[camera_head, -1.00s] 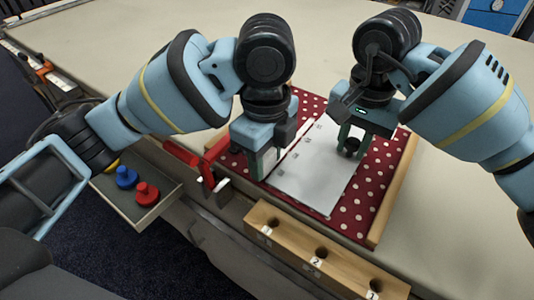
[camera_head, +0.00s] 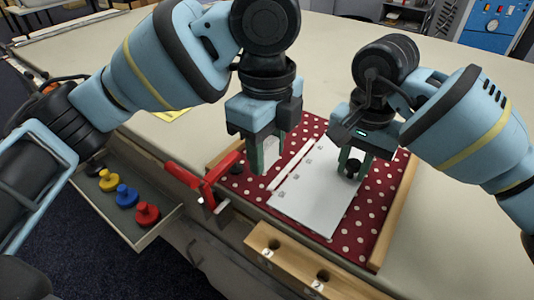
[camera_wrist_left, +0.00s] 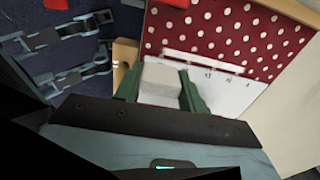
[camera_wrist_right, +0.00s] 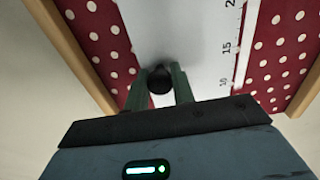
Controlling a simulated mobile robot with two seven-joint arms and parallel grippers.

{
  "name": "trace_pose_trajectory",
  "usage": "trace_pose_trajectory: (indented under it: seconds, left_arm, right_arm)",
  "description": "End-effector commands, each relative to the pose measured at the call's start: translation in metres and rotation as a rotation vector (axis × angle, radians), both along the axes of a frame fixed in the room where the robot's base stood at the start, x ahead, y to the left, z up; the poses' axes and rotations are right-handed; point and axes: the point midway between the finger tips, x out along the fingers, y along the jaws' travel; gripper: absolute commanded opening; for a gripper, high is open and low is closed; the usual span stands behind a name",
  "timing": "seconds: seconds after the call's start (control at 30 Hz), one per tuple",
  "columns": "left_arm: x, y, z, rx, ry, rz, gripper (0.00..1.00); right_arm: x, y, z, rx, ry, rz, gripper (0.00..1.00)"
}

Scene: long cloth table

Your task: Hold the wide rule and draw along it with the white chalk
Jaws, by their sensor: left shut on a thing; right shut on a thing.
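The wide rule (camera_head: 312,205) is a white plate with marks along one edge, lying on a red cloth with white dots (camera_head: 355,225). My right gripper (camera_head: 351,168) is shut on the rule's black knob (camera_wrist_right: 159,80). My left gripper (camera_head: 265,158) is shut on the white chalk (camera_wrist_left: 160,80), a pale block, left of the rule in the head view. I cannot tell whether the chalk touches the cloth. A white line (camera_wrist_left: 205,62) runs on the cloth beside the rule's marked edge, a little apart from it; it also shows in the head view (camera_head: 291,165).
Wooden strips (camera_head: 398,205) edge the cloth. A red clamp (camera_head: 203,183) sits at the table's front edge, near a wooden block with numbered holes (camera_head: 300,268). A grey tray (camera_head: 165,222) holds coloured knobbed pegs. The table behind is mostly bare.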

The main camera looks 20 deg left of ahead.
Motion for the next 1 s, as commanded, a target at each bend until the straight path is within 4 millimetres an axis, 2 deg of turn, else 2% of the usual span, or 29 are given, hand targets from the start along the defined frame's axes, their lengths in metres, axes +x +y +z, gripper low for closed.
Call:
trace_pose_trajectory:
  seconds: [0.4,0.43,0.6,0.87,1.0]
  left_arm:
    - [-0.0001,0.0,0.0001,0.0,0.0,0.0,0.21]
    - [0.0,0.0,0.0001,0.0,0.0,0.0,0.21]
    - [-0.0001,0.0,0.0,0.0,0.0,0.0,0.21]
    - [-0.0001,0.0,0.0,0.0,0.0,0.0,0.21]
    - [-0.0001,0.0,0.0,0.0,0.0,-0.001,0.21]
  right_arm:
    - [0.0,0.0002,0.0002,0.001,0.0,0.0,0.0]
    - [0.0,0.0002,0.0002,0.001,0.0,0.0,0.26]
    - [0.0,0.0002,0.0002,0.0,0.0,0.0,0.48]
    - [-0.0001,0.0001,0.0003,0.0,0.0,0.0,0.5]
    - [0.0004,0.0001,0.0072,0.0,-0.002,0.0,0.5]
